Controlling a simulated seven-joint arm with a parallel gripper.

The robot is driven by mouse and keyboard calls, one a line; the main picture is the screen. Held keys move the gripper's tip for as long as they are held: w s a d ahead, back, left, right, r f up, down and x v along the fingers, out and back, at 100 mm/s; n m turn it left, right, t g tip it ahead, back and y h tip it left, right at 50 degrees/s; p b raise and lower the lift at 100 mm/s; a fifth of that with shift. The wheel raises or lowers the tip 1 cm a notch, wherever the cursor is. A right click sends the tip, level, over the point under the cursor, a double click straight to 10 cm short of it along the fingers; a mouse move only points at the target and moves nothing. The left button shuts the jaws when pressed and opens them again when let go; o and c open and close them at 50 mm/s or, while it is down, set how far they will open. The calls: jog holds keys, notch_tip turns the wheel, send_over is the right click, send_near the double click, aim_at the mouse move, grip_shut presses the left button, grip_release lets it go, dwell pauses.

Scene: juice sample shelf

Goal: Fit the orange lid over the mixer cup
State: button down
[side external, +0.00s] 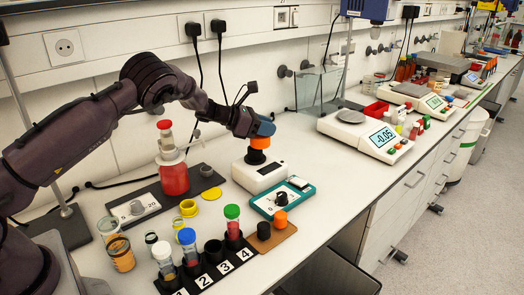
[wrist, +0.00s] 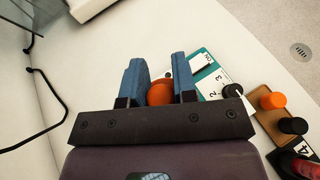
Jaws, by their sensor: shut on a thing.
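My gripper (side external: 262,129) points down over the white mixer base (side external: 262,175) in the side view. Its blue fingers also show in the wrist view (wrist: 156,82). They are shut on the orange lid (side external: 260,143), which shows between them in the wrist view (wrist: 160,94). A dark round piece (side external: 255,157), apparently the mixer cup, sits on top of the white base. The lid is directly above it, and I cannot tell whether they touch. The cup is hidden in the wrist view.
A numbered tube rack (side external: 215,253) stands in front. A red bottle (side external: 174,180) stands left. A scale (side external: 376,138) is right.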

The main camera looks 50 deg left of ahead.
aim_at(260, 138)
jog(key=shift+m+h, duration=0.3)
jog(key=shift+w+a+f, duration=0.15)
jog(key=shift+a+f, duration=0.2)
jog(key=shift+a, duration=0.25)
jog(key=shift+w+a+f, duration=0.2)
jog(key=shift+a+f, duration=0.1)
jog(key=shift+a, duration=0.25)
jog(key=shift+w+a+f, duration=0.15)
jog(key=shift+a+f, duration=0.2)
jog(key=shift+a, duration=0.25)
jog(key=shift+f, duration=1.65)
jog(key=c, duration=0.8)
grip_release()
